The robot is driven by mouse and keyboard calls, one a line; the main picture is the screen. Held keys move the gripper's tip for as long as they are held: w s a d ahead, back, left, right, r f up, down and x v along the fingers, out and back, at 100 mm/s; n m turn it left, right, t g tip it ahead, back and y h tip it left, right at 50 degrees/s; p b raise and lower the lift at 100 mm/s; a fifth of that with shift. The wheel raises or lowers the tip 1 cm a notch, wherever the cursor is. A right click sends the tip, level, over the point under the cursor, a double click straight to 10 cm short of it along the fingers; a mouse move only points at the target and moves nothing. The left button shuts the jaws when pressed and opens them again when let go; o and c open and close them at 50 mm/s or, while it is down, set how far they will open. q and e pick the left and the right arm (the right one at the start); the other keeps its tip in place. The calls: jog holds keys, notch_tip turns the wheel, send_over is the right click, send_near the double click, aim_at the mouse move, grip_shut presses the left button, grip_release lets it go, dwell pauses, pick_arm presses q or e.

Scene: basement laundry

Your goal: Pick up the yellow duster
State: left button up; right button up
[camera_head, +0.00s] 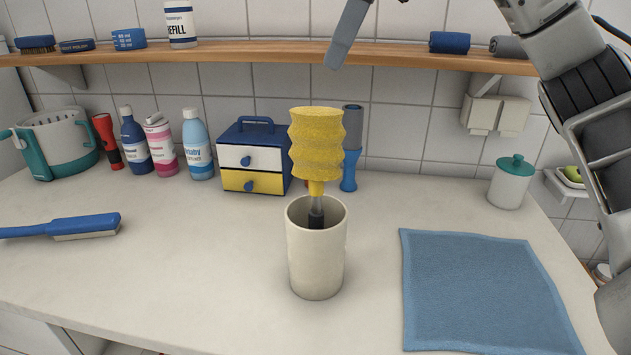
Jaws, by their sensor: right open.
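The yellow duster (318,145) has a ribbed, fluffy yellow head and a short handle with a dark lower end. It stands upright, head up, in a white cup (316,262) on the counter; the bottom of the handle is hidden inside the cup. My right gripper (348,36) is at the top edge, above and slightly right of the duster, apart from it. One grey finger shows and the rest is cut off by the frame. It is open and empty. My left gripper is not in view.
A blue cloth (485,290) lies at the right. A small drawer box (252,158), a grey-and-blue cylinder (351,148) and several bottles stand behind. A blue brush (75,226) lies at the left. A wooden shelf (270,54) runs along the tiled wall. The counter around the cup is clear.

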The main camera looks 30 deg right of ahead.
aim_at(315, 109)
jog(key=x, duration=0.9)
jog(key=shift+s+f, duration=0.1)
jog(key=shift+s, duration=0.15)
jog(key=shift+c, duration=0.4)
grip_shut()
